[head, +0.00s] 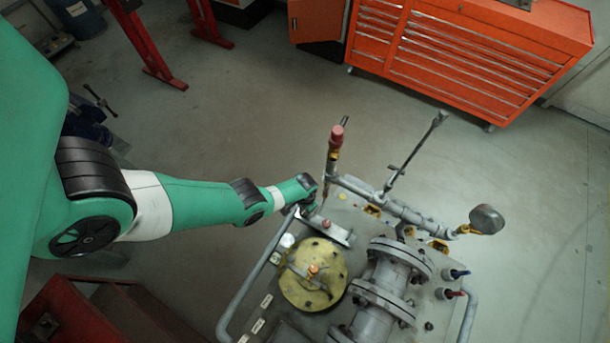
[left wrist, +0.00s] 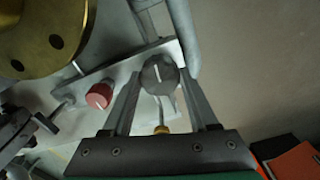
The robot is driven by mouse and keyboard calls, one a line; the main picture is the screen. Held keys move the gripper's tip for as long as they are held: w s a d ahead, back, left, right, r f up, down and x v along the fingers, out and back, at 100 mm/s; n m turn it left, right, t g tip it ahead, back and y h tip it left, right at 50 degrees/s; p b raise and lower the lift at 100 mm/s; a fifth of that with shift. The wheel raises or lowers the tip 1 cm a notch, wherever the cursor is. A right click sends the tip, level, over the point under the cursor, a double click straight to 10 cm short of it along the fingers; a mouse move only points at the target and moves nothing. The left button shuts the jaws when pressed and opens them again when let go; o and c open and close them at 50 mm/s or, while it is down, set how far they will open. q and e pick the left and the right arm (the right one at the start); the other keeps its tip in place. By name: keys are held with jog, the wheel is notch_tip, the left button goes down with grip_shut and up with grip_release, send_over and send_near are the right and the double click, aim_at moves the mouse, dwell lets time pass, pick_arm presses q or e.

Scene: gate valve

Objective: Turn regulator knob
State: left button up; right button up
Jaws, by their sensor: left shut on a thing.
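The dark grey round regulator knob (left wrist: 158,75) with a white pointer line sits on a pale metal plate in the left wrist view. My left gripper (left wrist: 161,82) is shut on this knob, one finger on each side of it. A red knob (left wrist: 99,95) sits on the same plate, to the left and apart from the fingers. In the head view, my left gripper (head: 307,207) is at the left end of the small plate (head: 338,234), and it hides the dark knob. The red knob also shows there (head: 326,224). My right gripper is in neither view.
A brass round flange (head: 313,275) and grey flanged pipework (head: 385,287) stand close to the plate. A vertical pipe with a red cap (head: 337,136) rises behind my gripper. An orange tool cabinet (head: 470,50) is farther back, with clear floor between.

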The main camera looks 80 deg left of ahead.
pick_arm(q)
jog(key=m, duration=1.1)
jog(key=shift+m, duration=0.4)
jog(key=m, duration=0.5)
jog(key=shift+m, duration=0.3)
jog(key=m, duration=0.6)
jog(key=o, duration=1.4)
jog(key=shift+c, duration=0.2)
